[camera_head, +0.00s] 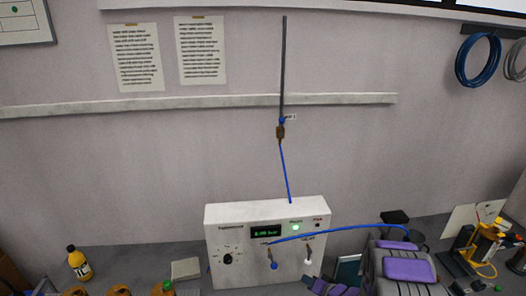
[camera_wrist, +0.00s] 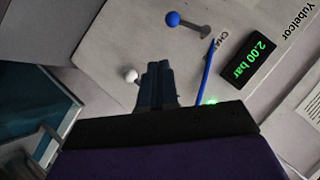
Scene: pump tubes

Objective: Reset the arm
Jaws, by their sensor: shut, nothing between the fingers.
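My arm (camera_head: 405,268), grey with purple pads, is low at the right in the head view, reaching left toward the white pump box (camera_head: 225,262). My gripper (camera_wrist: 157,68) is shut and empty in the wrist view, close in front of the box's panel. A white knob (camera_wrist: 131,76) is just left of the fingertips, and a blue-knobbed lever (camera_wrist: 173,19) is beyond them. In the head view the blue knob (camera_head: 274,266) and white knob (camera_head: 307,262) hang below the panel's ports. The green display (camera_wrist: 250,60) reads 2.00 bar.
A blue tube (camera_head: 345,228) arches from the panel to the right, behind my arm. Another blue tube (camera_head: 285,172) rises to a wall fitting. A yellow bottle (camera_head: 79,263) stands at left; a yellow-and-black device (camera_head: 487,245) stands at right. The wall above my arm is clear.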

